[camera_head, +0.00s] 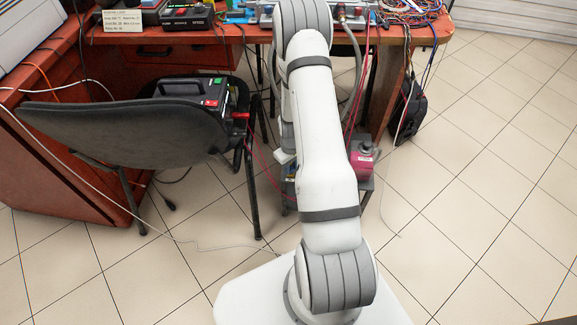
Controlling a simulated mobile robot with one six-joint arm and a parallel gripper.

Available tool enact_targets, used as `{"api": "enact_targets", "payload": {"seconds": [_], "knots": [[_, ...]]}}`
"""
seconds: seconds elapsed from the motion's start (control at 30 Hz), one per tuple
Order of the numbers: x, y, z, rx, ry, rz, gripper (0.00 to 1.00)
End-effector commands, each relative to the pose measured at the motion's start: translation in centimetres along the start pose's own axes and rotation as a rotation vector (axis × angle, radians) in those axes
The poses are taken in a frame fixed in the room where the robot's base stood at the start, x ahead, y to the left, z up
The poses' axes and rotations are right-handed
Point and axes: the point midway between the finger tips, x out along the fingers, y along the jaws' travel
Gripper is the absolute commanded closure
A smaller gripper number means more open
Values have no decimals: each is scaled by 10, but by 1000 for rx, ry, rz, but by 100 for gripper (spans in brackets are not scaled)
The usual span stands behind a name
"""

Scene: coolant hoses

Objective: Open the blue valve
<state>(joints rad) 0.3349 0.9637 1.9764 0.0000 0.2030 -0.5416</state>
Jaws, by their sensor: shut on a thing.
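I cannot make out the blue valve in the head view; my arm covers the middle of the desk where hoses and fittings stand. My gripper is not in view, hidden behind my arm or beyond the top edge. A grey manifold-like assembly (352,22) with small red parts shows on the desk just right of my arm. Blue items (240,14) lie on the desk to the left of my arm, too small to tell what they are. A grey hose (357,75) hangs down from the desk's front on the right side of my arm.
The reddish desk (405,32) runs along the top, with tangled cables (410,12) at its right. A black chair (130,130) carrying a dark device (190,92) stands at left. A pink-red box (362,155) stands under the desk. Tiled floor is clear at right.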

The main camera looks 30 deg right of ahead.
Motion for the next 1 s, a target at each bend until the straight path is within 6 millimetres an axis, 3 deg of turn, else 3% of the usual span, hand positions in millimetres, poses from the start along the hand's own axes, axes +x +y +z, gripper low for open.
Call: {"api": "enact_targets", "payload": {"seconds": [0.13, 0.17, 0.4, 0.67, 1.0], "knots": [[-3, 3, -6, -1, 14, 9, 99], [-3, 2, -6, -1, 14, 8, 74], [-1, 1, -3, 0, 7, 4, 55], [-3, 1, -2, 1, 4, 2, 55], [-56, 1, -3, 1, 7, 4, 55]]}}
